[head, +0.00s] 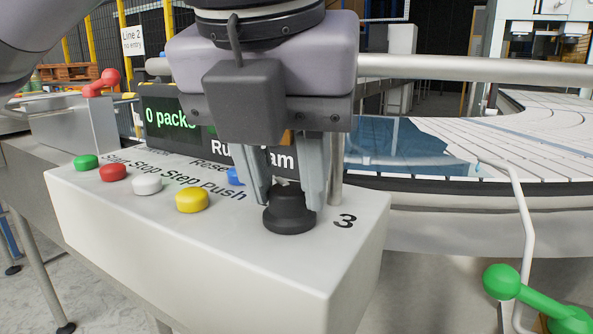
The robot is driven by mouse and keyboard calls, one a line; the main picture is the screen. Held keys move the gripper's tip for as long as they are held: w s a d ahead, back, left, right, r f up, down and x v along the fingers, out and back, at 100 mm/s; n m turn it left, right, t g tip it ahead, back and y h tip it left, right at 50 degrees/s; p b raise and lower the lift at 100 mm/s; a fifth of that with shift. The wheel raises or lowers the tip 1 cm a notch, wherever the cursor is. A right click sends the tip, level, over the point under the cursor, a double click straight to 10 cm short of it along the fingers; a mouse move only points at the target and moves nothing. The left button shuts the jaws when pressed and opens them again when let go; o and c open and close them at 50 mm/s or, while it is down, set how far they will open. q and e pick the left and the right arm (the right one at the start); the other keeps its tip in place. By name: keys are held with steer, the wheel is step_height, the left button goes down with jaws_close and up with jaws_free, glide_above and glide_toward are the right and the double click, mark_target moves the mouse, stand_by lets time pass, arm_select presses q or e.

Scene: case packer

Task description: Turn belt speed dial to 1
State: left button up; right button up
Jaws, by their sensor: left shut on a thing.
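The belt speed dial (290,214) is a black round knob on the right end of the sloping top of a light grey control box (220,260). A black "3" is printed on the box just right of the dial. My left gripper (290,190) points down from above, and its two grey fingers are shut on the upper part of the dial. The fingers and palm hide the top of the dial and any markings behind it. My right gripper is not in view.
Green (87,162), red (113,172), white (147,185), yellow (192,200) and partly hidden blue (236,176) buttons lie left of the dial. A display (165,120) reading "0 packs" stands behind. The conveyor (480,135) runs at right, with a green-knobbed handle (535,300) in front.

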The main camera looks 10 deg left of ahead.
arm_select(q)
steer(key=o, duration=1)
steer(key=shift+o, duration=0.2)
steer(key=p+v, duration=0.1)
steer(key=v, duration=0.6)
steer(key=shift+s, duration=0.1)
